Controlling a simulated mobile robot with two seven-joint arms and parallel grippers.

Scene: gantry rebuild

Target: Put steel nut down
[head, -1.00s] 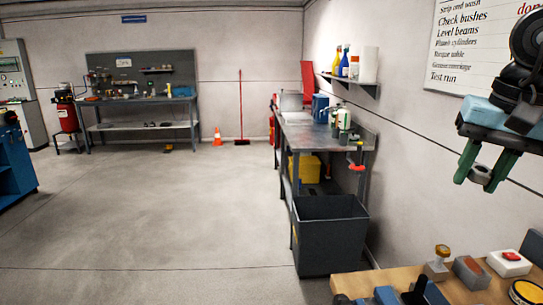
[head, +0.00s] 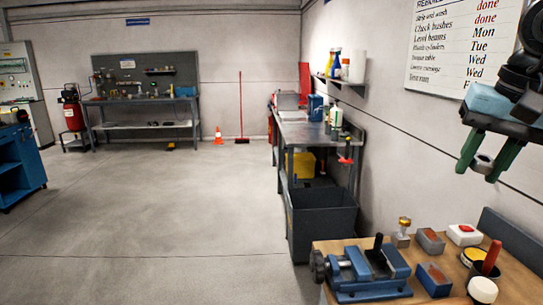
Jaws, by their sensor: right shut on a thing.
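My right gripper (head: 481,168) is in the upper right of the head view, with green fingers pointing down. It is shut on the steel nut (head: 482,163), a small grey ring between the fingertips. The nut is held in the air, above the level of the wooden bench (head: 325,246) at the lower right, and touches nothing but the fingers. My left gripper is not in view.
On the bench are a blue vise (head: 362,272), a blue block with an orange top (head: 434,279), a grey block (head: 430,241), a white box with a red button (head: 465,234) and a yellow-rimmed tin (head: 470,256). A dark bin (head: 322,230) stands beyond. The floor left is clear.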

